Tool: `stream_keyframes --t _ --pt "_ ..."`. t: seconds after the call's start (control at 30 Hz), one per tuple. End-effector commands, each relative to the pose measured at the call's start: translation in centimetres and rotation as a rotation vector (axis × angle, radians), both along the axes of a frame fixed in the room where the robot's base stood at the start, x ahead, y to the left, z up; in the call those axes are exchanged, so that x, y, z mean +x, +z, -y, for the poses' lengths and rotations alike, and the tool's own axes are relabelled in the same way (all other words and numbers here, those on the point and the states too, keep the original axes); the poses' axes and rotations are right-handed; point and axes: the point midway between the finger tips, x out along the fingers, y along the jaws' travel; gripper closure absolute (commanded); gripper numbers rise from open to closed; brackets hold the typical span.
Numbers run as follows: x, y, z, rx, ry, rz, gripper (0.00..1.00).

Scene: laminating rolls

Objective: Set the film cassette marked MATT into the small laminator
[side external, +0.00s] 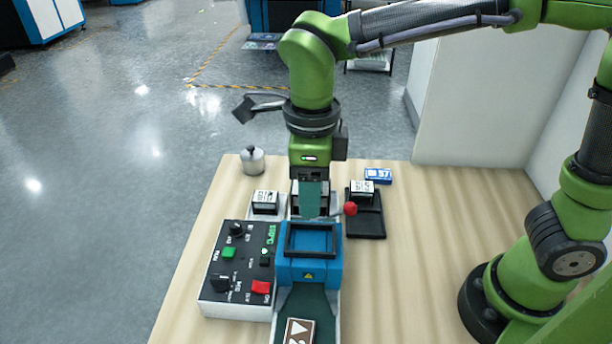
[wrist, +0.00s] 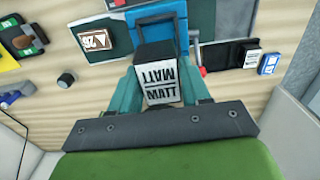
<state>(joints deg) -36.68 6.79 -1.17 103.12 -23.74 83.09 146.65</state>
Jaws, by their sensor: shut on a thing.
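The film cassette marked MATT (wrist: 163,88), a dark block with a white label, is held between the teal fingers of my gripper (wrist: 161,76) in the wrist view. In the side view my gripper (side external: 310,203) points down just behind the small laminator (side external: 308,272), and its fingers mostly hide the cassette. The laminator is blue, with a dark rectangular frame around an opening on top. In the wrist view the laminator (wrist: 163,20) lies just beyond the cassette. The cassette appears apart from the opening; its exact height above it is unclear.
A control box (side external: 236,280) with knobs and buttons adjoins the laminator's left. Other labelled cassettes stand left (side external: 265,197) and right (side external: 362,187), the right one on a black stand (side external: 367,222) beside a red knob. A blue box (side external: 378,175) and metal pot (side external: 252,160) stand behind.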

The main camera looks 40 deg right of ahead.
Motion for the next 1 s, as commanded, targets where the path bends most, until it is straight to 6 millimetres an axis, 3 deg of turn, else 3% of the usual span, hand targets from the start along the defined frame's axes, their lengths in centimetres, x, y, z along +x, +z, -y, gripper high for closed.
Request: stream_keyframes --t 0.7,1.0 --pt "0.0 -5.6 0.0 -0.001 0.001 -0.001 0.87" --pt "0.0 -6.3 0.0 0.001 0.0 0.001 0.87"
